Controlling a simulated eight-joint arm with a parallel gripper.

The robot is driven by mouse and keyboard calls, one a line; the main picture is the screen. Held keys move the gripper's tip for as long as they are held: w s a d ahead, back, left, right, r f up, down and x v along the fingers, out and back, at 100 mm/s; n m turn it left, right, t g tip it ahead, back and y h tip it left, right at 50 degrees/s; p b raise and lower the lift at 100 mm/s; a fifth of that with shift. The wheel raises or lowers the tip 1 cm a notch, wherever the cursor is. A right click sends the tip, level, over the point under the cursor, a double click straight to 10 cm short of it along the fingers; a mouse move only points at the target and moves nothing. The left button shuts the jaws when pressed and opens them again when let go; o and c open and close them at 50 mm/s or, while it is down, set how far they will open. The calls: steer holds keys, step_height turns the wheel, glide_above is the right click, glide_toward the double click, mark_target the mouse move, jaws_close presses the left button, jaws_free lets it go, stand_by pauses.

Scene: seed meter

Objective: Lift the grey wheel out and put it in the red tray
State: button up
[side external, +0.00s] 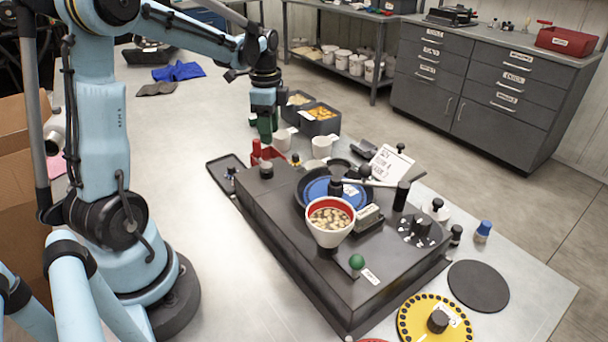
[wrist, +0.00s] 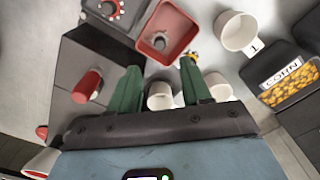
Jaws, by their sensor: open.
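My gripper (side external: 266,138) has green fingers and is raised near the far left end of the dark seed meter (side external: 290,225). In the wrist view my gripper (wrist: 160,68) has its fingers wide apart with nothing held. The red tray (side external: 272,153) is partly hidden below the gripper; in the wrist view what looks like it (wrist: 181,21) holds a small dark round piece. I cannot pick out the grey wheel for certain. A blue disc (side external: 317,188) sits in a dark round housing on the meter, partly behind the seed cup.
A white cup with a red rim (side external: 325,238) holds seeds on the meter. White mugs (side external: 322,147) and a corn bin (side external: 320,128) stand beyond. A yellow disc (side external: 410,325) and a dark flat disc (side external: 478,287) lie at the near right.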

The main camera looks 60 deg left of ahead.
step_height(320, 180, up, 8)
steer(key=shift+f, duration=0.2)
steer(key=s+d+f+n+t, duration=0.1)
steer(key=s+d+n+t, duration=0.1)
steer(key=d, duration=0.4)
steer(key=s+d+f+n+t, duration=0.1)
steer(key=s+d+n+t, duration=0.1)
steer(key=d+n, duration=0.2)
steer(key=s+d+f+n+t, duration=0.2)
steer(key=d+n+t, duration=0.1)
steer(key=d, duration=0.7)
steer(key=shift+s, duration=0.25)
